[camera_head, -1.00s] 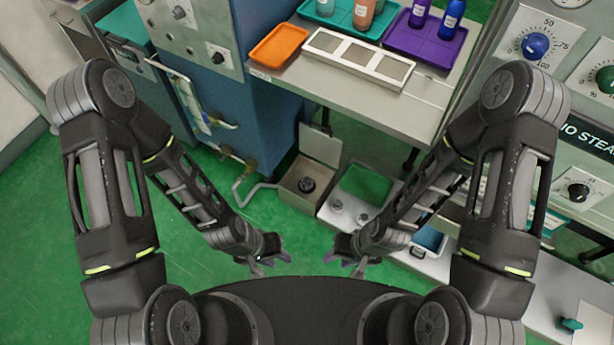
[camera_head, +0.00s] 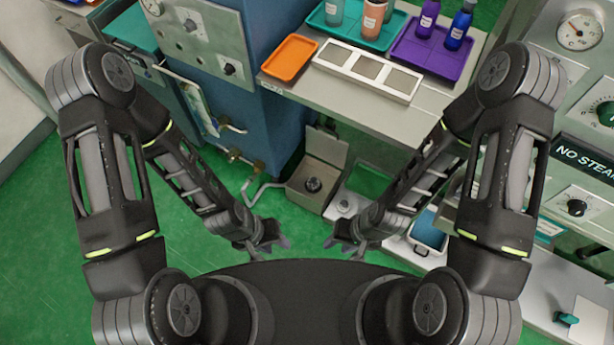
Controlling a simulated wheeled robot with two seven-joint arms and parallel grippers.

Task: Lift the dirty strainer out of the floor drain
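The floor drain (camera_head: 298,197) is a small beige box on the green floor, with its lid (camera_head: 325,148) standing open at the back. A dark round piece (camera_head: 313,185), which looks like the dirty strainer, sits inside the drain. My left gripper (camera_head: 272,246) is open and empty, below and left of the drain in the picture. My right gripper (camera_head: 341,243) is open and empty, below and right of the drain. Both grippers are apart from the drain.
A pale tray (camera_head: 346,203) with a small round piece stands right of the drain, partly hidden by my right arm. A steel table (camera_head: 400,120) with trays overhangs behind. Green floor (camera_head: 200,250) is clear at left.

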